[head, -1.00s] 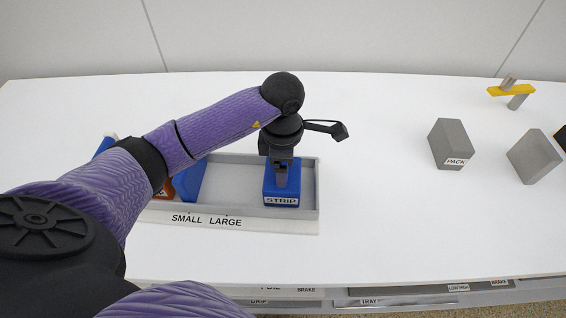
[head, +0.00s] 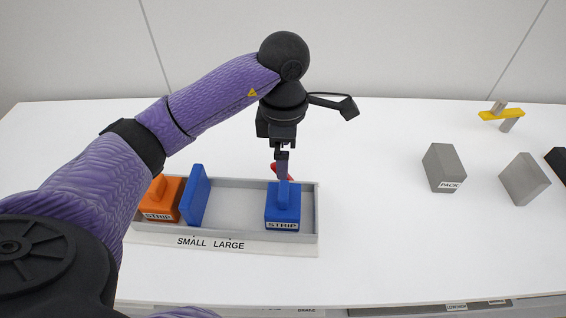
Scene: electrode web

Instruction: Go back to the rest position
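My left arm reaches in from the left in the head view, and its gripper (head: 282,170) hangs just above a blue block labelled STRIP (head: 284,212). The block has an upright handle and sits in the right end of a grey tray (head: 240,182). The fingers show nearly edge-on, so their opening is hidden. They appear clear of the block's body, but I cannot tell whether the tips touch the handle. A small red thing (head: 274,170) shows beside the fingers, partly hidden. My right gripper is out of view.
An orange STRIP block (head: 160,200) and a blue upright plate (head: 196,194) stand at the tray's left end. The tray's front reads SMALL LARGE. A grey PACK block (head: 444,166), another grey block (head: 524,180) and a yellow bar (head: 502,114) stand at right. The table's middle is clear.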

